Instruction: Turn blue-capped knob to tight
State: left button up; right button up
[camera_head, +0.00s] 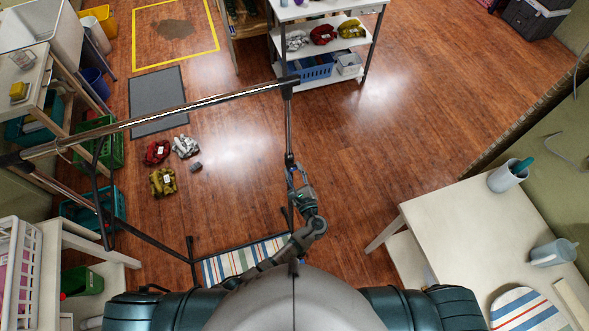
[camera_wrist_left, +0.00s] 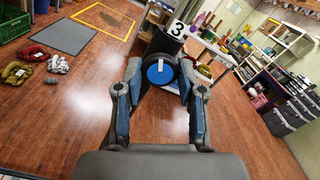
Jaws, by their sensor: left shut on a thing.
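The blue-capped knob (camera_wrist_left: 161,71) faces me in the left wrist view. Its round blue cap has a white mark near the upper middle, on a dark body. A black tag with a white 3 (camera_wrist_left: 177,29) is just above it. The knob is on the upright post of a dark-framed rack (camera_head: 289,125) with a long horizontal bar. My left gripper (camera_head: 292,170) is at this post; in the wrist view (camera_wrist_left: 160,80) its two fingers close on the knob from both sides. In the head view the gripper hides the knob. My right gripper is not in view.
Red, white and yellow bundles (camera_head: 163,182) lie on the floor at left. Shelves stand at the back. Floor at centre right is clear.

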pick_arm(q)
jog(key=m, duration=0.2)
jog(key=f+m, duration=0.1)
jog(key=m, duration=0.2)
jog(key=shift+s+a, duration=0.1)
jog(key=shift+s, duration=0.05)
jog(key=shift+r, duration=0.1)
dwell(0.5)
jog(key=o, duration=1.1)
jog(key=shift+w+r, duration=0.1)
jog(key=shift+w, duration=0.15)
jog(key=shift+s, duration=0.1)
jog(key=v, duration=0.7)
jog(key=shift+s, duration=0.1)
